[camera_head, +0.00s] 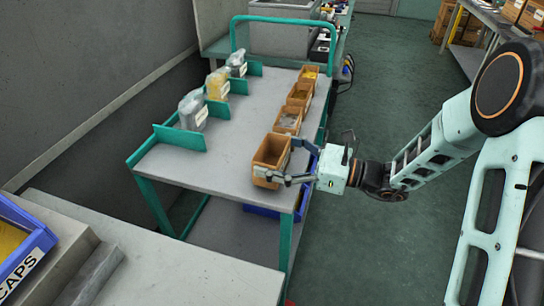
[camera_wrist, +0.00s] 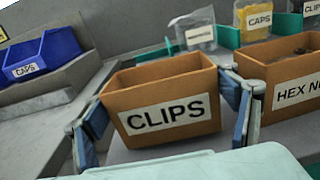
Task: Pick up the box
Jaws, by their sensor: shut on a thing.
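The box is an orange-brown open bin labelled CLIPS (camera_wrist: 165,116), and it looks empty inside. In the head view the same bin (camera_head: 268,152) is at the near right end of the grey cart top. My gripper (camera_head: 285,170) reaches it from the right. In the wrist view my gripper's fingers (camera_wrist: 166,125) are on either side of the bin, shut on it. I cannot tell whether its bottom touches the cart top.
Several similar bins stand in a row behind it, the nearest labelled HEX N… (camera_wrist: 297,92). Bags (camera_head: 193,110) stand between teal dividers on the left of the cart (camera_head: 190,165). A blue CAPS bin (camera_wrist: 42,55) is on another surface. The cart's middle is clear.

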